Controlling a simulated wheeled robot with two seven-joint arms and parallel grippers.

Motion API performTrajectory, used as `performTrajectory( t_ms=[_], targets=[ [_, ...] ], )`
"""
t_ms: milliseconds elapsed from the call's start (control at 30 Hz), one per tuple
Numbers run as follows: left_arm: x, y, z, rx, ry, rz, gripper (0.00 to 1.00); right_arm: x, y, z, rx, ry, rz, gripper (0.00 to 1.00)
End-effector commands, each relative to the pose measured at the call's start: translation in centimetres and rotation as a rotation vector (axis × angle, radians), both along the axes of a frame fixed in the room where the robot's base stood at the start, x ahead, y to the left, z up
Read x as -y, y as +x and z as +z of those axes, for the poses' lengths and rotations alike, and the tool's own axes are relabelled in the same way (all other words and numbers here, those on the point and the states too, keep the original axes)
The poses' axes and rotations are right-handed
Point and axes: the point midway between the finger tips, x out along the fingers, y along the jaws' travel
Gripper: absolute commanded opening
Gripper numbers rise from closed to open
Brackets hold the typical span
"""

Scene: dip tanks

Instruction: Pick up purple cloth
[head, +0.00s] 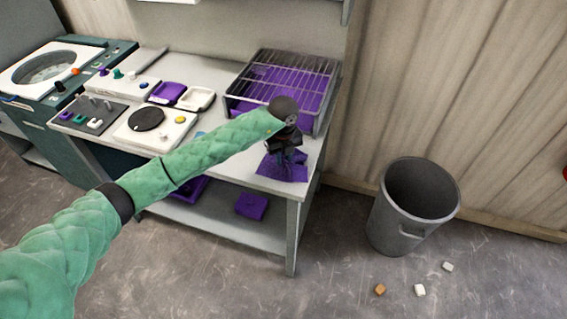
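The purple cloth (284,170) lies crumpled on the right front part of the grey table, close to its edge. My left gripper (287,156) is directly over the cloth, pointing down, with its dark fingers at or just above the fabric. The fingers are small and dark here, so I cannot tell whether they are open or shut, or whether they touch the cloth. The gripper hides part of the cloth's back side. My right gripper is not in view.
A wire rack over a purple tray (327,104) stands behind the cloth. A white device with a black disc (180,130) is to the left. A grey bin (412,205) stands right of the table (262,183). Small blocks (419,290) lie on the floor.

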Motion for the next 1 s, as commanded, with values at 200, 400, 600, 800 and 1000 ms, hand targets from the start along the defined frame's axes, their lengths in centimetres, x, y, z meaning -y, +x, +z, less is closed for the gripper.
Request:
performTrajectory(
  t_ms=[200, 400, 600, 800, 1000],
  targets=[
    [0.0, 0.0, -0.1, 0.0, 0.001, 0.0, 0.0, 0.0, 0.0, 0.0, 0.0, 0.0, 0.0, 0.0],
    [0.0, 0.0, -0.1, -0.001, 0.001, 0.0, 0.0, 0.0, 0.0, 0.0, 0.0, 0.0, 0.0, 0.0],
    [0.0, 0.0, 0.9, 0.001, 0.0, 0.0, 0.0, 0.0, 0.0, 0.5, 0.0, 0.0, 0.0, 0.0],
    [0.0, 0.0, 4.0, 0.001, -0.001, -0.002, 0.0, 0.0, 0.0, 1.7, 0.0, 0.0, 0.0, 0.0],
    [0.0, 0.0, 7.2, 0.002, 0.001, 0.0, 0.0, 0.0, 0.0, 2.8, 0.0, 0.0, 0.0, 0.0]
  ],
)
